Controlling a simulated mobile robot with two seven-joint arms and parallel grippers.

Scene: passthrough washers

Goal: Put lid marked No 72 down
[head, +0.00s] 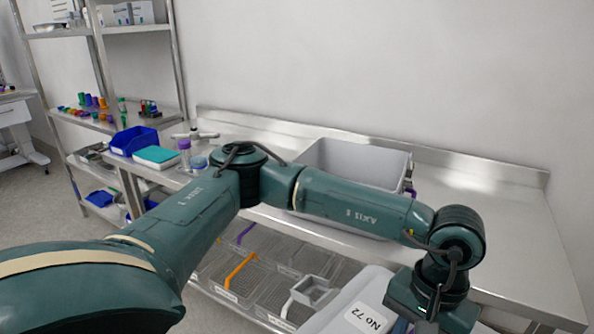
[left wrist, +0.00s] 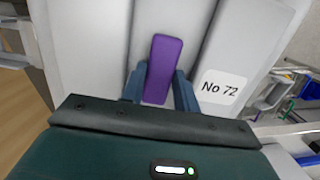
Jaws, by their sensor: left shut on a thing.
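The lid marked No 72 is a light grey plate (head: 338,303) at the bottom of the head view, with a white label reading No 72 (head: 369,318). It also fills much of the left wrist view (left wrist: 90,45), where its label shows at the right (left wrist: 222,87). A purple handle (left wrist: 163,65) stands up from the lid. My left gripper (left wrist: 160,85) is shut on this handle, one blue finger on each side. In the head view the gripper (head: 425,318) is at the lower right, in front of the bench. My right gripper is not in view.
A grey open tub (head: 398,163) stands on the steel bench (head: 490,220); the bench to its right is clear. Wire baskets (head: 285,265) with coloured handles sit on the lower shelf. A blue bin (head: 135,140) and a teal-topped box (head: 156,156) stand at the left.

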